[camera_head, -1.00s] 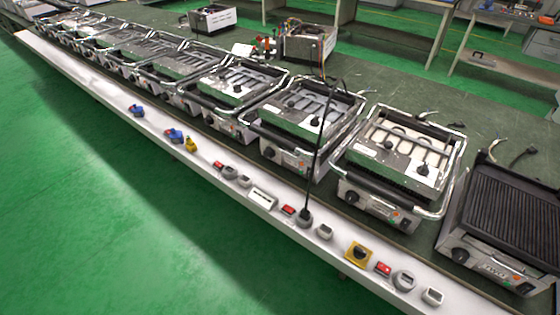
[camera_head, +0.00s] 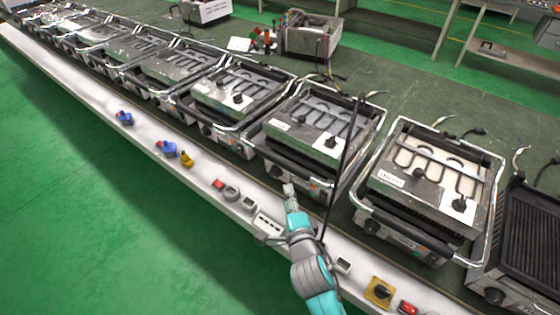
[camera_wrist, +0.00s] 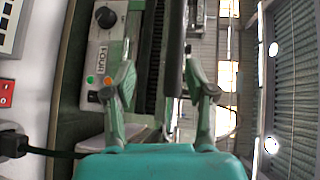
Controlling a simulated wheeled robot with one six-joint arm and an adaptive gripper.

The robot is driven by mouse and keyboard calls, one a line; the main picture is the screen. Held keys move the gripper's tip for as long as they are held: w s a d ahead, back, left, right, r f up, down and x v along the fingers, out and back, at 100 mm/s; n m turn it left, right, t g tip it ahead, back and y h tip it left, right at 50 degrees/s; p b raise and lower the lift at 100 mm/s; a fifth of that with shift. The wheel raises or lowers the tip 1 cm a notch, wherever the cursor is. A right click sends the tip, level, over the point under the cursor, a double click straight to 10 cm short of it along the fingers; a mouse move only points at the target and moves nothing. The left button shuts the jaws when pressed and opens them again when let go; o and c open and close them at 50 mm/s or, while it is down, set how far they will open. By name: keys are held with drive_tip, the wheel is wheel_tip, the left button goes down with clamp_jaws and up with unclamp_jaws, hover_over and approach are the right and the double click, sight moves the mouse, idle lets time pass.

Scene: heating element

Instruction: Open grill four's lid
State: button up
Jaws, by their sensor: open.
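Grill four (camera_head: 318,118) stands on the bench in the head view, its lid (camera_head: 308,140) down. Its FOUR label and control panel (camera_wrist: 103,55) show in the wrist view, left of the fingers. A dark lid handle bar (camera_wrist: 175,40) runs up that view between the fingers; the head view shows the handle (camera_head: 297,166) along the grill's front. My gripper (camera_head: 290,187) is at the front of the grill, close to the handle. Its fingers are spread (camera_wrist: 162,75) in the wrist view, holding nothing. I cannot tell whether they touch the bar.
A closed grill (camera_head: 430,190) stands to the right, and beyond it one with an open ribbed plate (camera_head: 530,230). Several more grills line up to the left. A black cable (camera_head: 345,165) hangs upright beside my gripper. Switches and plugs, such as a yellow switch (camera_head: 379,291), sit along the white ledge.

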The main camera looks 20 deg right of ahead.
sight(280, 165)
drive_tip(key=w, duration=0.4)
drive_tip(key=w+d+m, duration=0.1)
drive_tip(key=w, duration=0.4)
drive_tip(key=w+m, duration=0.1)
drive_tip(key=w, duration=0.3)
drive_tip(key=shift+w+d+r, duration=0.2)
drive_tip(key=shift+w+r, duration=0.15)
drive_tip(key=shift+w, duration=0.05)
clamp_jaws()
